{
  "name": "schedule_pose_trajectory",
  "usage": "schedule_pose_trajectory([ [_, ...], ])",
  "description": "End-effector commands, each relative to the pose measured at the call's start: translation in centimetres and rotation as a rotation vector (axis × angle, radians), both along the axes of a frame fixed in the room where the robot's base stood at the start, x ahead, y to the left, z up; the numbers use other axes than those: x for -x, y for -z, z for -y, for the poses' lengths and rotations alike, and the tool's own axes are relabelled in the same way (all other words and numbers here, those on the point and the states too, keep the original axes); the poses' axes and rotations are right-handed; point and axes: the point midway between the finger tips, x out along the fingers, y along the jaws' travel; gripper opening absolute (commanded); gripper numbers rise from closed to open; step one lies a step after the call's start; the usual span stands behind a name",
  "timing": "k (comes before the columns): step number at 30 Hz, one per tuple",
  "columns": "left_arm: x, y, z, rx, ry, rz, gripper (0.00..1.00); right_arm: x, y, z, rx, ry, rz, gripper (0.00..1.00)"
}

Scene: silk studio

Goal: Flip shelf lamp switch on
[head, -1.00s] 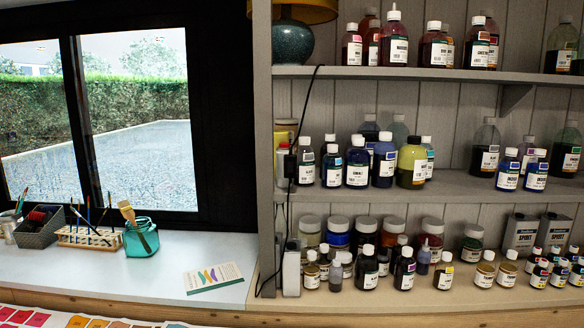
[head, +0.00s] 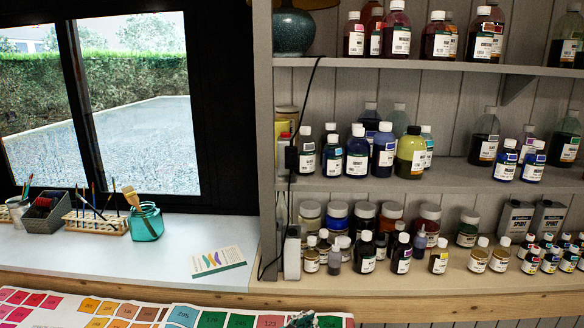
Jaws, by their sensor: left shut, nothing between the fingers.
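The shelf lamp (head: 293,30) has a rounded teal base and stands at the left end of the top shelf; its yellow shade is mostly cut off by the frame. Its black cord (head: 306,105) runs down the shelf's left end, past a small dark block (head: 290,158) at the middle shelf. That block may be the switch; its position is too small to read. My left gripper (head: 303,319) barely shows at the bottom edge, over the colour chart, shut and empty. It is well below and apart from the cord and lamp. My right gripper is out of view.
Bottles of dye crowd the three shelves (head: 430,188). A white box (head: 292,256) stands at the lower shelf's left end beside the cord. A leaflet (head: 216,261), teal jar (head: 144,224) and brush rack (head: 95,223) sit on the white sill. A colour chart (head: 150,309) lies in front.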

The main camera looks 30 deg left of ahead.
Motion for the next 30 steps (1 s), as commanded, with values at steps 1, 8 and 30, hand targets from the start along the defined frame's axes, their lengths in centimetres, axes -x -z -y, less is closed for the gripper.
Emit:
schedule_pose_trajectory([
  [1,-2.7,-2.6,-0.9,0.002,-0.023,0.112,0.0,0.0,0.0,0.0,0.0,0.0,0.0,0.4],
  [8,-9.8,-13.7,-5.7,-0.001,-0.185,0.579,0.0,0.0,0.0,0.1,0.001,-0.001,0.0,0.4],
  [30,-11.2,-22.9,-10.7,-0.004,-0.429,0.955,0.0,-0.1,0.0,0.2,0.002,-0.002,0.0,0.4],
])
